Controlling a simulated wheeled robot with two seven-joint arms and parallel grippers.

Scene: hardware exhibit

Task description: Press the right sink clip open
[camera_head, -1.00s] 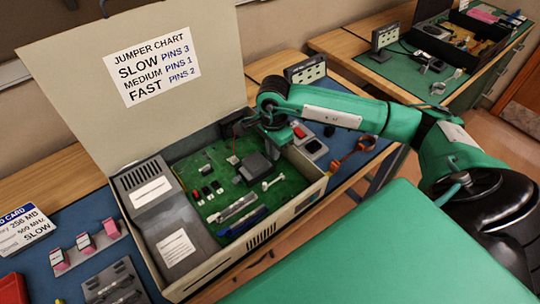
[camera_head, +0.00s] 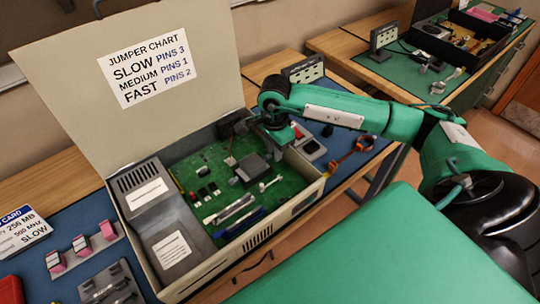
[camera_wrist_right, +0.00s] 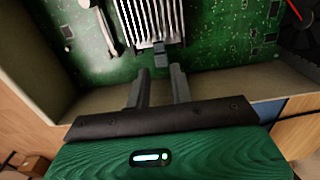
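The right sink clip (camera_wrist_right: 161,54) is a small dark grey tab at the near end of the finned heat sink (camera_wrist_right: 150,22) in the right wrist view. In the head view the heat sink is a dark block (camera_head: 251,168) on the green board (camera_head: 210,165); the clip is too small to tell there. My right gripper (camera_wrist_right: 160,72) is open, with a gap between its grey fingers. Its fingertips are just short of the clip, nearly in line with it; I cannot tell whether they touch. In the head view my right gripper (camera_head: 279,138) hangs over the case's right side. My left gripper is not in view.
The open case (camera_head: 295,205) has a raised lid (camera_head: 75,70) with a jumper chart. Its right wall (camera_wrist_right: 90,105) runs below my fingers. A white lever-like piece (camera_wrist_right: 97,30) is beside the heat sink. A fan (camera_head: 232,126) stands at the case's back. A blue mat (camera_head: 350,145) lies to the right.

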